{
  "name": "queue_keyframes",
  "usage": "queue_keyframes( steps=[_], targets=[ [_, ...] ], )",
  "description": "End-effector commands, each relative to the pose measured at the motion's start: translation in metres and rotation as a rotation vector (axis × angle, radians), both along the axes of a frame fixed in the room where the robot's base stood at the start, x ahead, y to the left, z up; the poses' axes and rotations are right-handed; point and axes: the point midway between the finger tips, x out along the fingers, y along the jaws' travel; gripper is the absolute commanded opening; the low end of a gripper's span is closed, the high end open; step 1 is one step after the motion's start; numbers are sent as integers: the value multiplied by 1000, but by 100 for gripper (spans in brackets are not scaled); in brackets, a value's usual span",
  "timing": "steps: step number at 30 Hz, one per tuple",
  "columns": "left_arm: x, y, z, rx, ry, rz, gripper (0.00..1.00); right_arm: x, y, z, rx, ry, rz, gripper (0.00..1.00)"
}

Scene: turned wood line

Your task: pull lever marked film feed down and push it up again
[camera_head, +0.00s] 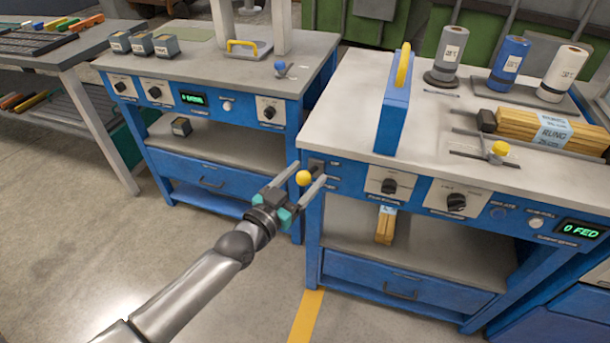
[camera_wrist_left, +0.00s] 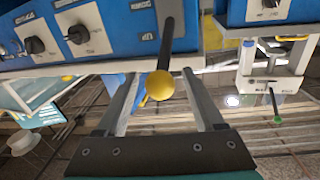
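A lever with a yellow ball knob (camera_head: 303,178) sticks out from a dark slotted plate (camera_head: 317,167) at the left end of the right bench's front panel. The lettering beside it is too small to read. My left gripper (camera_head: 301,188) is around the knob, one finger on each side. In the left wrist view the knob (camera_wrist_left: 160,85) sits on a dark rod (camera_wrist_left: 169,38) between the fingers of the left gripper (camera_wrist_left: 164,92), with gaps on both sides. The left gripper is open. My right gripper is not in view.
A blue upright box with a yellow handle (camera_head: 394,103) stands on the right bench. Dial knobs (camera_head: 389,186) lie right of the lever, with a green "0 FED" display (camera_head: 580,231) farther right. A second yellow-knobbed lever (camera_head: 500,148) is on the top. The left bench (camera_head: 215,73) stands close by.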

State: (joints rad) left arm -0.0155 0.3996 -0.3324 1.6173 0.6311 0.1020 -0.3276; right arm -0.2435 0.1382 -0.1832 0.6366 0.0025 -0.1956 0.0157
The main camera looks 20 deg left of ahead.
Motion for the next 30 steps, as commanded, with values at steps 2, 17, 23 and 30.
queue_keyframes(
  steps=[2, 17, 23, 30],
  targets=[
    [0, 0, 0, 0, 0, 0, 60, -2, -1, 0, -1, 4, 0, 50],
    [0, 0, 0, 0, 0, 0, 4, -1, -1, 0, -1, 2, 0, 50],
    [0, 0, 0, 0, 0, 0, 0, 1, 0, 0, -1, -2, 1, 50],
    [0, 0, 0, 0, -1, 0, 0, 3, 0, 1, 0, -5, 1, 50]
  ],
)
